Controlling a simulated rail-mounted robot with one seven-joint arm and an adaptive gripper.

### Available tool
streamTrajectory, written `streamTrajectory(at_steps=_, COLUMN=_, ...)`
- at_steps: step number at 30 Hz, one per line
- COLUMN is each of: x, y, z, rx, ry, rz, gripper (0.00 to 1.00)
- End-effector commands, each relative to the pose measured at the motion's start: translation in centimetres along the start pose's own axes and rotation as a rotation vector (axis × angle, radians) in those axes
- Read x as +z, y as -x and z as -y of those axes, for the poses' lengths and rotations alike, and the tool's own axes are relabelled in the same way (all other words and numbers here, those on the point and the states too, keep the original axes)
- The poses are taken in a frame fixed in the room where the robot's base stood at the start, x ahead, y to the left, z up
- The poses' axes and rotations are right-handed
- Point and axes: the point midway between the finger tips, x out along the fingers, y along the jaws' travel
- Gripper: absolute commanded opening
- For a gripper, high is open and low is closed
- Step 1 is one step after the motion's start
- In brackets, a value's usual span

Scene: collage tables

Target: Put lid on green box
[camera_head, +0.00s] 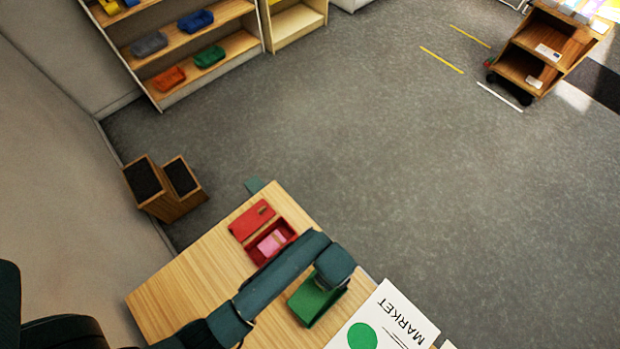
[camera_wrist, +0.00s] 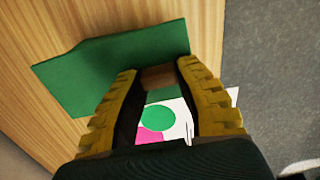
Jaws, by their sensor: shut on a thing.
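A green box (camera_head: 309,303) shows on the table in the camera_head view, partly covered by my arm. My gripper (camera_head: 335,268) is above its right side there, with the fingers hidden from view. In the wrist view, my gripper's yellow fingers (camera_wrist: 158,72) are shut on a small brown handle (camera_wrist: 158,78). A flat green panel, which looks like the green lid (camera_wrist: 95,75), extends from the handle to the left. I cannot tell whether the lid touches the box.
A red box (camera_head: 284,228) with a pink thing inside stands beside a red lid (camera_head: 252,221) on the wooden table (camera_head: 190,275). A white MARKET sign (camera_head: 385,318) is to the right. Shelves (camera_head: 185,40) and a brown step unit (camera_head: 165,190) stand farther off.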

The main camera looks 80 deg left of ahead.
Motion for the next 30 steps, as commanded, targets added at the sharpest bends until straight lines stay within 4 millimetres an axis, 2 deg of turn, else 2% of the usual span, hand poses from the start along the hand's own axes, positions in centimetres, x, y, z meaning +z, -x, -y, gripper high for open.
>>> streamTrajectory(at_steps=1, x=-1.4, y=1.7, z=-0.5, rx=0.004, ry=-0.051, rz=0.001, gripper=0.0)
streamTrajectory(at_steps=3, x=-2.5, y=2.1, z=-0.8, rx=0.002, ry=-0.09, rz=0.001, gripper=0.0)
streamTrajectory(at_steps=7, x=-3.1, y=2.0, z=-1.0, rx=0.001, ry=-0.115, rz=0.001, gripper=0.0)
streamTrajectory(at_steps=14, x=-3.1, y=0.5, z=-0.9, rx=0.001, ry=-0.113, rz=0.001, gripper=0.0)
streamTrajectory(at_steps=23, x=-3.1, y=-3.1, z=-0.9, rx=-0.001, ry=-0.112, rz=0.0, gripper=0.0)
streamTrajectory(at_steps=30, x=-3.1, y=-4.4, z=-0.9, rx=-0.001, ry=-0.112, rz=0.0, gripper=0.0)
